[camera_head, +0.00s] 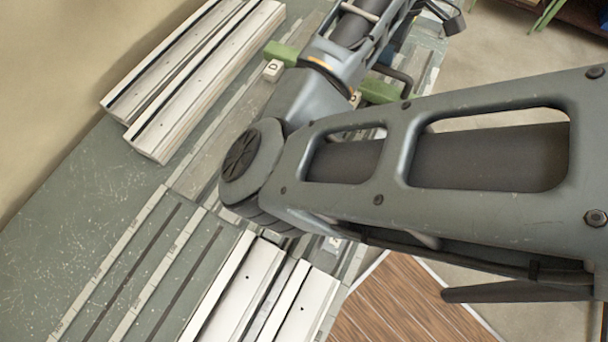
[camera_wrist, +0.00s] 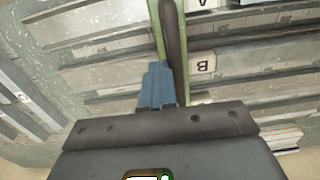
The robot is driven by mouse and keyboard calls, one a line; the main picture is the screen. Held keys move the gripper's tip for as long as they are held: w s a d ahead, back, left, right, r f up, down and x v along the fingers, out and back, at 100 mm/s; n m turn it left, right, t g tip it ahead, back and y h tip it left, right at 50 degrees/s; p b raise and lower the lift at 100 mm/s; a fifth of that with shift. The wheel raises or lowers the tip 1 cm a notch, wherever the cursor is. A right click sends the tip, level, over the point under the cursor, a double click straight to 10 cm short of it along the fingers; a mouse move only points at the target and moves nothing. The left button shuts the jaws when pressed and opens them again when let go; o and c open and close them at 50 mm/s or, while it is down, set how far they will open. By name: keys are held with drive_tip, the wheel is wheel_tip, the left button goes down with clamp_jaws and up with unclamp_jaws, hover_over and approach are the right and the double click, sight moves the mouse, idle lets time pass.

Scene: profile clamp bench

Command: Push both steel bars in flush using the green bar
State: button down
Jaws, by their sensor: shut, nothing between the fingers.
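The green bar (camera_head: 281,53) lies across the slotted bench behind my arm in the head view. Its other end (camera_head: 380,92) shows to the right of the arm, near a dark curved handle (camera_head: 402,78). In the wrist view the green bar (camera_wrist: 154,32) runs up and down the picture, partly hidden by the dark handle (camera_wrist: 175,45). My gripper (camera_wrist: 157,72) has blue fingers, shut and empty, over the bar and just left of the handle. I cannot tell whether they touch. Pale metal bars (camera_head: 218,75) lie at upper left; I cannot tell which are the task's steel bars.
More pale profiles (camera_head: 238,288) lie at the bench's near edge. The bench surface (camera_head: 85,215) is bare at left. My forearm hides much of the middle.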

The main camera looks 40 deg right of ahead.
drive_tip(key=shift+s+a+b, duration=0.25)
drive_tip(key=shift+a+b, duration=0.1)
drive_tip(key=shift+a, duration=0.35)
drive_tip(key=shift+s+a+b, duration=0.2)
drive_tip(key=shift+a+b, duration=0.1)
drive_tip(key=shift+a, duration=0.4)
drive_tip(key=s+a+b, duration=0.2)
drive_tip(key=s+a, duration=0.2)
drive_tip(key=a, duration=0.8)
drive_tip(key=s+a+b, duration=0.2)
drive_tip(key=s+a, duration=0.3)
drive_tip(key=a, duration=0.8)
idle(0.6)
drive_tip(key=shift+s+a, duration=0.25)
drive_tip(key=shift+a, duration=0.2)
idle(0.7)
drive_tip(key=shift+d, duration=0.15)
wheel_tip(320, 180, up, 7)
drive_tip(key=d+p, duration=0.1)
drive_tip(key=p, duration=0.6)
drive_tip(key=shift+w, duration=0.3)
drive_tip(key=shift+d, duration=0.1)
idle(0.4)
